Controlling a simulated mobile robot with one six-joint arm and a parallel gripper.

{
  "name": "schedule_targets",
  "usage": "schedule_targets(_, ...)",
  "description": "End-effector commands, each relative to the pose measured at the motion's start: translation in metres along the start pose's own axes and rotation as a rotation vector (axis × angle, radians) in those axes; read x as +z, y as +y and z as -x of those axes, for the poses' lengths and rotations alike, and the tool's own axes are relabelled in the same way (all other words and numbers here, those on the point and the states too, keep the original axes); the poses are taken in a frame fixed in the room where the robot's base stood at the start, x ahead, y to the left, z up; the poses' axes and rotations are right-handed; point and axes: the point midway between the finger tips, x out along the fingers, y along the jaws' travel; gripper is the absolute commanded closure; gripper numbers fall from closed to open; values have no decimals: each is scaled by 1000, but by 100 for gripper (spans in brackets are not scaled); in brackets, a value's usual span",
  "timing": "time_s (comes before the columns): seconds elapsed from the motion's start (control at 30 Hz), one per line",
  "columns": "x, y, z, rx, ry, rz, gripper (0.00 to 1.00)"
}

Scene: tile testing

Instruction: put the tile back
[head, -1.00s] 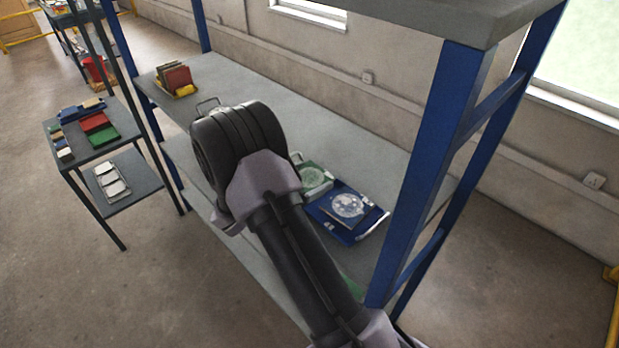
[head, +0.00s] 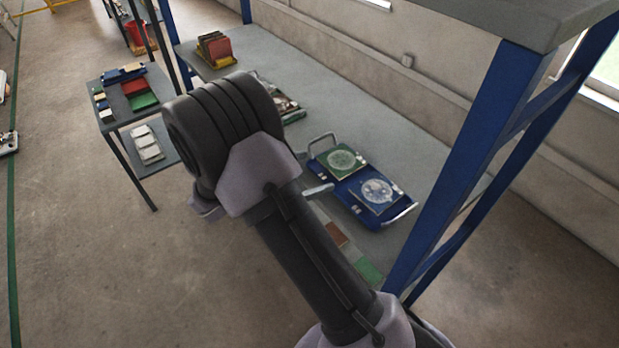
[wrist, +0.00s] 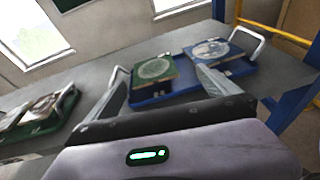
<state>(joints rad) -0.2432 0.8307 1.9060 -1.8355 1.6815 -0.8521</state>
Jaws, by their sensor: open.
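A blue tray (head: 355,207) with metal handles lies on the grey shelf top. On it are a green tile (head: 341,160) and a blue tile (head: 377,194), each with a pale round pattern. In the wrist view, the green tile (wrist: 154,72) is at the left of the tray (wrist: 180,90) and the blue tile (wrist: 212,50) at the right. My gripper (wrist: 160,74) is open and empty, with its fingers apart at the near side of the tray. In the head view my arm hides most of the gripper. I cannot tell whether a finger touches the tray.
A green tray (wrist: 45,127) with tiles sits left of the blue one. A rack of red and brown tiles (head: 214,50) stands at the shelf's far end. Blue posts (head: 470,150) frame the shelf. A side table (head: 115,117) with tile samples stands at left.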

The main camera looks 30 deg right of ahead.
Motion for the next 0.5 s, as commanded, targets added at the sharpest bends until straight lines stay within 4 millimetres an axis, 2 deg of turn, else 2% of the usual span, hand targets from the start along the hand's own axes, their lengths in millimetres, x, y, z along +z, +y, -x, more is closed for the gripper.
schedule_targets(0.03,21,-14,3,-56,56,-94,0)
schedule_targets(0.07,33,-28,6,-109,107,-174,0)
schedule_targets(0.13,60,-69,19,-252,253,-404,0)
schedule_targets(0.2,76,-109,42,-403,415,-655,0)
schedule_targets(0.27,83,-138,66,-530,557,-870,0)
schedule_targets(0.3,87,-154,86,-616,654,-1016,0)
schedule_targets(0.4,95,-180,136,-826,898,-1358,0)
schedule_targets(0.5,106,-190,178,-1008,1110,-1623,0)
